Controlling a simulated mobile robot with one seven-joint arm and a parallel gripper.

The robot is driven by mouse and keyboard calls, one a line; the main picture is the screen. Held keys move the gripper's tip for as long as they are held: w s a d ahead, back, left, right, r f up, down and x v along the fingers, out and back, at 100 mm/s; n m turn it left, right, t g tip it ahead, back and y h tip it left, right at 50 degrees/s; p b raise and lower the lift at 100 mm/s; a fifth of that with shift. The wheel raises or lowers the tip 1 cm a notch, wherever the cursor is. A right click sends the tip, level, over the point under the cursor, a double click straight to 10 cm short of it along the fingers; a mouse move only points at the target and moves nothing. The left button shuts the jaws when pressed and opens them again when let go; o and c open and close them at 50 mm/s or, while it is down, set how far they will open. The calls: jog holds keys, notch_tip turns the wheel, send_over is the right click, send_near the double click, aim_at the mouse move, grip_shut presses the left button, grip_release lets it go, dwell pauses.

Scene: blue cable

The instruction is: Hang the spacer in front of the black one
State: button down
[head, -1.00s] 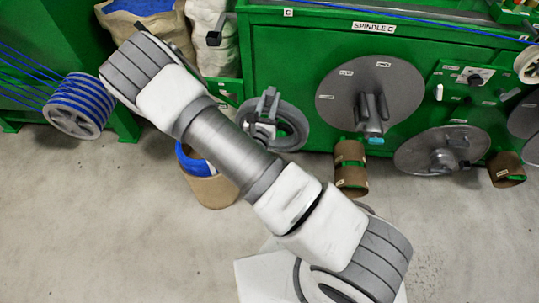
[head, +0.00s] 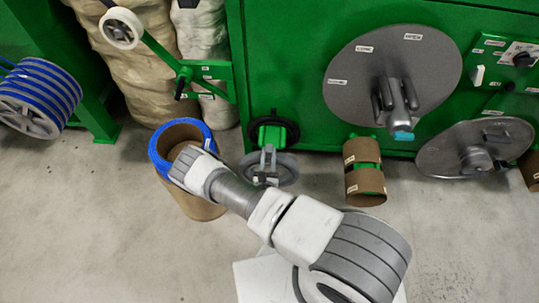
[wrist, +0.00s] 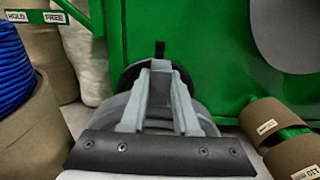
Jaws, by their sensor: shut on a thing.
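My gripper (head: 268,160) is shut on a grey ring, the spacer (head: 288,171), and holds it off the floor in front of the green machine. The black one (head: 292,131) is a dark ring around a green mount low on the machine's front. In the head view the grey spacer is below and nearer than the black ring. In the wrist view the fingers (wrist: 160,72) cover the middle of the grey spacer (wrist: 114,106), with the black ring (wrist: 128,76) partly hidden behind. I cannot tell whether the rings touch.
A brown spool core (head: 364,185) is to the right, below a large grey disc (head: 350,85). A green lever with a white roller (head: 121,28) is above left. The front floor is clear.

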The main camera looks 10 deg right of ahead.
jog(key=b+x, duration=0.3)
jog(key=x, duration=0.7)
dwell(1.0)
jog(key=shift+b+x, duration=0.5)
jog(key=shift+x, duration=0.9)
dwell(1.7)
jog(key=shift+f, duration=0.7)
dwell(0.5)
grip_release()
dwell(0.5)
dwell(0.8)
